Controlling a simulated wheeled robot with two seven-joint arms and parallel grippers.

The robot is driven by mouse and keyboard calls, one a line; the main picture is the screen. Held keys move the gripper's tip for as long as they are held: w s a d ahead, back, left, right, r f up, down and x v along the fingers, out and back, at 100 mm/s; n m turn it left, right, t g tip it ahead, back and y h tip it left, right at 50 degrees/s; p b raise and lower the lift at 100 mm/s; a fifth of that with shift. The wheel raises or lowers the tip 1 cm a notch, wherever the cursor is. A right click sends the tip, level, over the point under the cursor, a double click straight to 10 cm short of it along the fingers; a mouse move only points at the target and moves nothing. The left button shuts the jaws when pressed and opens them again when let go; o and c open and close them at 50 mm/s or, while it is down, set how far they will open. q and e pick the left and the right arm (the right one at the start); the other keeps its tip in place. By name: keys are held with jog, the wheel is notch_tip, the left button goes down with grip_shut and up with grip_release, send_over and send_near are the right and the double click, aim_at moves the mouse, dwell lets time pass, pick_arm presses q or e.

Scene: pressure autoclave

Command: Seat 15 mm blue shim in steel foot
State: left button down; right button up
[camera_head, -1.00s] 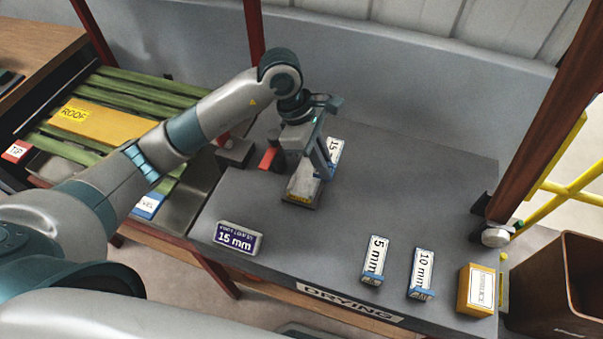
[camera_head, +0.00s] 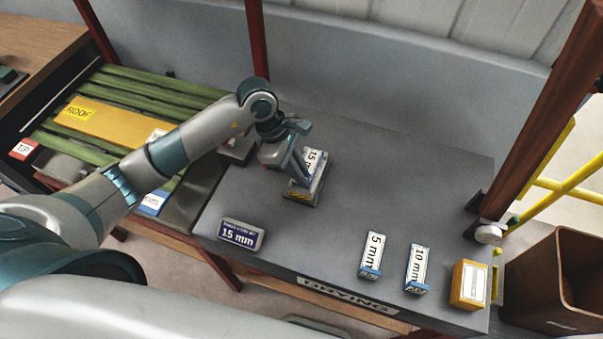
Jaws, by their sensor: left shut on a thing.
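The 15 mm shim (camera_head: 314,162), with a white label, lies at the fingers of my left gripper (camera_head: 301,174), partly hidden by them. My left gripper is shut on it. A low grey block with a yellow mark (camera_head: 303,196), apparently the steel foot, stands on the grey table just below the shim in the picture. The shim's near end overlaps this block in the view; I cannot tell whether it sits inside it or above it. My right gripper is not in view.
The 5 mm shim (camera_head: 372,255), 10 mm shim (camera_head: 417,269) and a yellow box (camera_head: 468,285) stand at the front right. The table's middle right is clear. A red post (camera_head: 257,40) rises behind.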

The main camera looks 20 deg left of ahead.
pick_arm(q)
jog(key=shift+f, duration=0.65)
jog(key=shift+f, duration=0.15)
jog(key=c, duration=1.8)
grip_release()
jog(key=shift+c, duration=0.2)
